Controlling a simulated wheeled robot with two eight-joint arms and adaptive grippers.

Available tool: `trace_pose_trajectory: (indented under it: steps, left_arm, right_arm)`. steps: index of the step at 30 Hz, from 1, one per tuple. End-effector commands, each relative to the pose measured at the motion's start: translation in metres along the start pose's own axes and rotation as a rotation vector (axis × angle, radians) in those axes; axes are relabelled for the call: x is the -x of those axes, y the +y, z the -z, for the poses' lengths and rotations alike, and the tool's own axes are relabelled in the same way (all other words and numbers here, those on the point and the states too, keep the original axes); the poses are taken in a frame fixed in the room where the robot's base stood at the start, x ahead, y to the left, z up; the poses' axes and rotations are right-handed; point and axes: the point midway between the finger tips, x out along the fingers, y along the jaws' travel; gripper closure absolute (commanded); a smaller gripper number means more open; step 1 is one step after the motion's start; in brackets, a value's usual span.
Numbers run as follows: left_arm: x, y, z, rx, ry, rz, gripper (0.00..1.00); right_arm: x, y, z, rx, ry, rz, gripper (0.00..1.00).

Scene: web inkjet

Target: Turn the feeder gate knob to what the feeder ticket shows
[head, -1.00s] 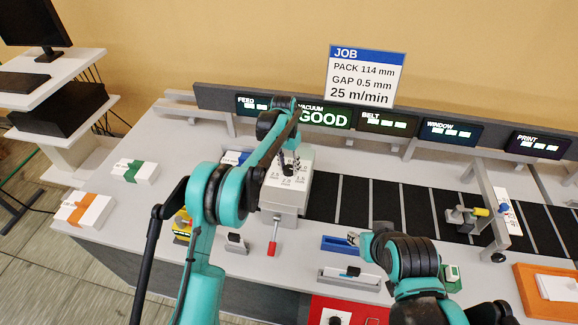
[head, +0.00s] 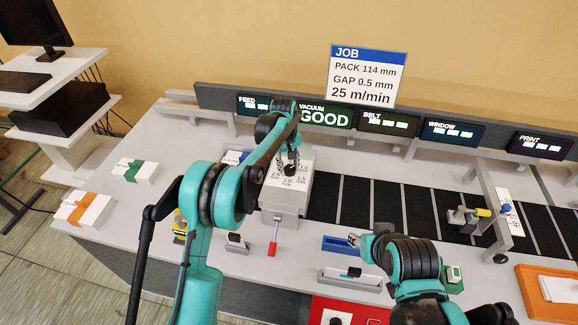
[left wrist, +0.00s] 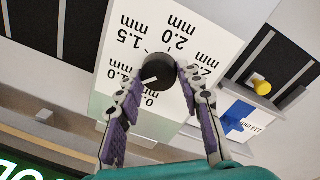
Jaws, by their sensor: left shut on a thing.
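The feeder gate knob (left wrist: 158,70) is a dark round knob on a white dial plate (left wrist: 205,30) marked from 0.5 to 2.5 mm. Its white pointer line slants to the lower left in the left wrist view, toward the 0.5 and 1.0 labels; the exact mark is unclear. My left gripper (head: 289,166) is shut on the knob, its purple fingers on either side. The job sign (head: 366,77) reads PACK 114 mm, GAP 0.5 mm, 25 m/min. No separate feeder ticket is clearly identifiable. My right gripper (head: 354,240) is near a blue tray, its fingers too small to judge.
The feeder box (head: 286,205) carries the dial beside the dark belt (head: 388,205). A red-tipped lever (head: 272,248) sticks out in front. White packs with green (head: 135,172) and orange (head: 84,208) bands lie at left. An orange tray (head: 530,290) is at right.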

Motion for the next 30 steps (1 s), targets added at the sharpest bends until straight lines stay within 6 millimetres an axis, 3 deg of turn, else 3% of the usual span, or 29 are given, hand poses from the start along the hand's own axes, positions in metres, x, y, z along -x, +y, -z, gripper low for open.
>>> trace_pose_trajectory:
  steps: [18, 30]
  left_arm:
    - [0.0005, -0.0015, -0.0007, 0.542, 0.04, -0.002, 0.93]
    - [0.0005, -0.002, -0.0012, 0.72, 0.052, -0.001, 0.93]
  right_arm:
    - [-0.002, 0.0, -0.0015, 0.0, 0.0, 0.0, 0.6]
    - [-0.0025, 0.0, -0.0018, 0.0, 0.0, 0.0, 0.6]
